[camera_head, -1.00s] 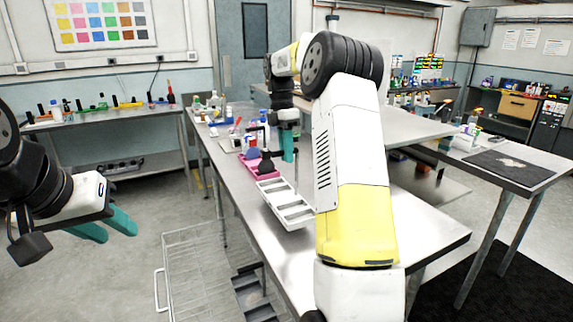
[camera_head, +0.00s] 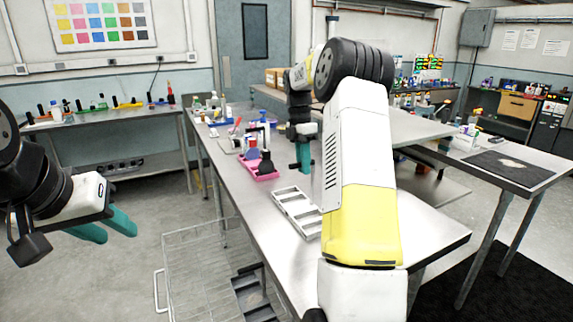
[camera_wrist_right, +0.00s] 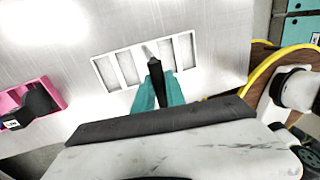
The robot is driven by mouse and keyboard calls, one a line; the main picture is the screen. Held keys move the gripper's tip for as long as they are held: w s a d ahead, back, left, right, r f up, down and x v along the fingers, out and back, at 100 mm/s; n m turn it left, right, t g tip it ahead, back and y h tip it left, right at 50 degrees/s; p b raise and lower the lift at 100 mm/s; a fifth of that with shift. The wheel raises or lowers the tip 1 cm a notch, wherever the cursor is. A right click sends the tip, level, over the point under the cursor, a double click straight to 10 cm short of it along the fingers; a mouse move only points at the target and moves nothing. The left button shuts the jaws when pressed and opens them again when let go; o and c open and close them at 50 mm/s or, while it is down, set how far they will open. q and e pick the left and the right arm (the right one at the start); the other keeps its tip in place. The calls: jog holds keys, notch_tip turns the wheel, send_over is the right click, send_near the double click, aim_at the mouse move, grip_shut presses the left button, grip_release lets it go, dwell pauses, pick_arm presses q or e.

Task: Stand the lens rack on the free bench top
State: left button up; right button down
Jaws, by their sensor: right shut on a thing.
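The lens rack (camera_head: 283,197) is a pale frame with several rectangular slots, level over the near bench top in the head view. In the right wrist view the rack (camera_wrist_right: 108,75) lies beyond the fingertips. My right gripper (camera_head: 303,165) has its teal fingers shut on a dark upright piece that overlaps the rack's near edge; I take it as the rack's handle (camera_wrist_right: 156,78). Whether the rack's underside touches the bench cannot be told. My right arm hides its right end. My left gripper (camera_head: 106,229) is open and empty at the far left, off the bench.
The steel bench top (camera_head: 255,208) is bare around the rack. A pink tray (camera_head: 261,170) with a dark item stands behind and left of it, with bottles farther back. A wire basket (camera_head: 200,265) is below the bench's left edge.

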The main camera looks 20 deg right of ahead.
jog(key=c, duration=1.4)
grip_release()
jog(key=shift+o, duration=0.2)
notch_tip(320, 180, up, 12)
jog(key=w, duration=0.2)
jog(key=s+a+r+m+t, duration=0.2)
jog(key=s+a+r+m, duration=0.2)
jog(key=s+a+r, duration=0.1)
jog(key=s+a+r+m+t, duration=0.1)
jog(key=s+a+m, duration=0.1)
jog(key=s, duration=0.3)
jog(key=s+a+m+t, duration=0.1)
jog(key=s+a+m, duration=0.2)
jog(key=s, duration=0.1)
jog(key=s+a+f+m+t+y, duration=0.1)
jog(key=s+a+f+m+t, duration=0.1)
jog(key=s+f+m, duration=0.3)
jog(key=s+a+f+m+t+y, duration=0.1)
jog(key=s+f+m, duration=0.4)
jog(key=s, duration=0.7)
jog(key=a+t, duration=0.1)
jog(key=a, duration=0.1)
jog(key=shift+s+a+y, duration=0.2)
jog(key=shift+a+y, duration=0.1)
jog(key=shift+a, duration=0.1)
